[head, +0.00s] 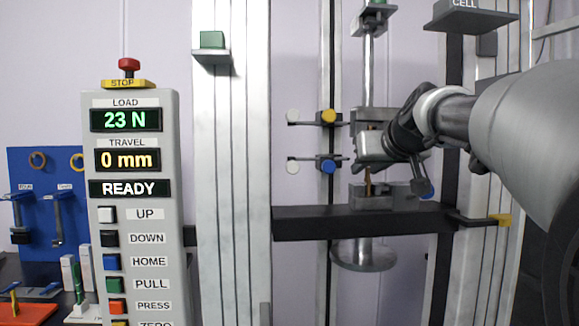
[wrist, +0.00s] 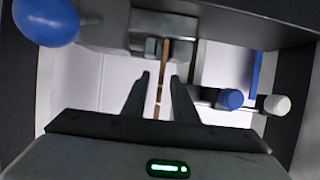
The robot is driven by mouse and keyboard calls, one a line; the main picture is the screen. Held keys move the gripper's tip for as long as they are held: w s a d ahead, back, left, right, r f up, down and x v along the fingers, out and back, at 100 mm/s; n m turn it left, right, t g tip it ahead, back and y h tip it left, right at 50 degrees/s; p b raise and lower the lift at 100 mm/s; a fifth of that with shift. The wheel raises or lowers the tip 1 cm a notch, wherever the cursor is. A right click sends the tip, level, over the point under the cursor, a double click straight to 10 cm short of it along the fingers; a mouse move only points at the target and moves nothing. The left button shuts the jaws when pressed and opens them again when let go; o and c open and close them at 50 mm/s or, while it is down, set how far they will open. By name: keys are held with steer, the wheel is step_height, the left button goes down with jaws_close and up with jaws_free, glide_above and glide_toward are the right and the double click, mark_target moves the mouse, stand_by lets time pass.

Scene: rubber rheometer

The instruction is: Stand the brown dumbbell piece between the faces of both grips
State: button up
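The brown dumbbell piece (head: 368,184) stands upright on the line between the two grips. The upper grip (head: 365,116) is above my gripper (head: 364,160), and a little brown shows between its faces. The lower grip (head: 372,199) is below, on the dark crossbar. In the wrist view the piece (wrist: 159,88) runs between the lower grip's faces (wrist: 152,47). My gripper's fingers (wrist: 159,82) are either side of the piece, with a gap on each side. My gripper hides the middle of the piece in the head view.
A yellow knob (head: 328,116) and a blue knob (head: 328,167) sit on side clamps left of the grips. The dark crossbar (head: 300,222) runs below. The control panel (head: 137,200) reads 23 N, 0 mm, READY. A blue tool board (head: 45,175) is at far left.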

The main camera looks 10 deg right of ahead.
steer(key=p+v, duration=0.1)
steer(key=v, duration=1.1)
